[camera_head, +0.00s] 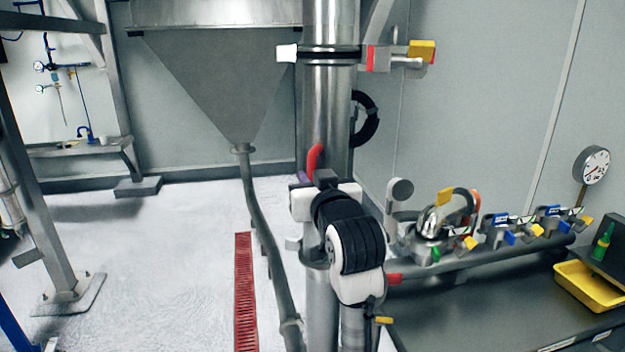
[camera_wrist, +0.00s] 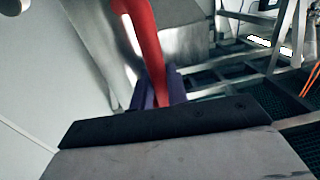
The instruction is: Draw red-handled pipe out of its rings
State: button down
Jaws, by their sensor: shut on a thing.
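The red handle (camera_head: 315,158) curves out at the front of a thick upright steel pipe (camera_head: 328,110) in the head view. My gripper (camera_head: 309,174) is shut on this handle. In the wrist view the red handle (camera_wrist: 146,45) runs down between the purple fingers of my gripper (camera_wrist: 160,92). A dark ring (camera_head: 330,54) with a white end goes around the pipe above the handle. My arm and wrist hide part of the pipe below the handle, and any lower ring is hard to make out.
A steel hopper (camera_head: 215,75) with a hanging hose (camera_head: 262,225) stands left of the pipe. A red floor grate (camera_head: 246,290) lies below. A valve manifold (camera_head: 480,248) and a yellow tray (camera_head: 588,288) are on the dark bench at right. Floor at left is open.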

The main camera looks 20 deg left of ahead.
jog(key=shift+s+d, duration=0.2)
jog(key=shift+s, duration=2.7)
dwell(1.7)
